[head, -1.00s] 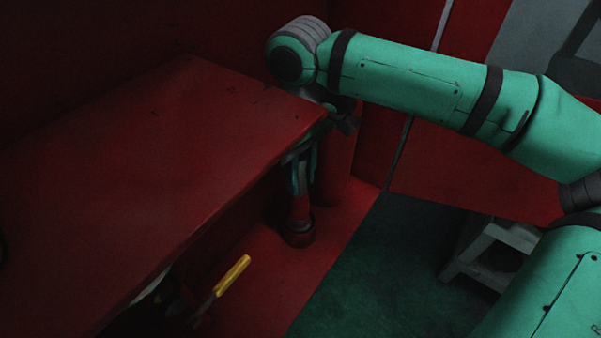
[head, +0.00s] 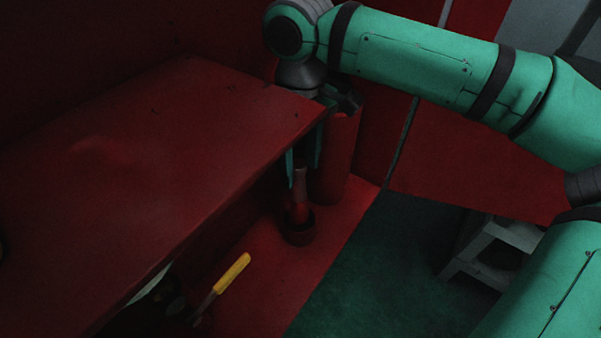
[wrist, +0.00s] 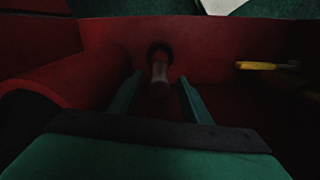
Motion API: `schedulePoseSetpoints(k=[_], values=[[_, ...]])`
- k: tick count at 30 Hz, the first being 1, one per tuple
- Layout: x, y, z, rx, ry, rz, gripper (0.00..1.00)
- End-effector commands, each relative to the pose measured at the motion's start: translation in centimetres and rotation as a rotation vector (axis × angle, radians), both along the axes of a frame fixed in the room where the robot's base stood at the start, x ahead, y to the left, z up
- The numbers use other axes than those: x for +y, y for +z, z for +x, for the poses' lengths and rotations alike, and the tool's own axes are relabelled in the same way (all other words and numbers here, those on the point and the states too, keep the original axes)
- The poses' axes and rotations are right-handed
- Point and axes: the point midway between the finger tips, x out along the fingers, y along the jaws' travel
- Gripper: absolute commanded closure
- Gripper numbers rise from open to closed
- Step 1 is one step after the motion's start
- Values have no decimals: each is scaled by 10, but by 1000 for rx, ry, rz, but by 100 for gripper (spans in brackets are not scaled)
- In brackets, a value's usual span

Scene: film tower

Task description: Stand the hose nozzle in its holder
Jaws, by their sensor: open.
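The hose nozzle (head: 299,196), red with a paler upper part, stands roughly upright in its dark red round holder (head: 299,234) on the red floor strip. In the wrist view the nozzle (wrist: 159,78) points toward the camera, with its far end in the dark ring of the holder (wrist: 160,47). My gripper (head: 303,168) is open, its teal fingers pointing down around or just above the nozzle's top. In the wrist view the open fingers of my gripper (wrist: 160,77) lie either side of the nozzle, with gaps visible. The table edge hides part of the gripper.
A red table (head: 130,170) fills the left, its edge close beside my gripper. A thick red cylinder (head: 336,160) stands just behind the nozzle. A yellow-handled tool (head: 232,273) is nearer the front. A grey step stool (head: 490,250) stands right on green floor.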

Motion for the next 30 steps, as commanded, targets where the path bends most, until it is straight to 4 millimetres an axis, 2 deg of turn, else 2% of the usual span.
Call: schedulePoseSetpoints(k=[3,9,15,21,30], values=[[1,26,1,-2,0,2,56],[1,65,0,-1,1,1,56],[1,89,0,0,1,1,56],[0,97,0,1,0,0,56],[0,97,0,1,1,0,56]])
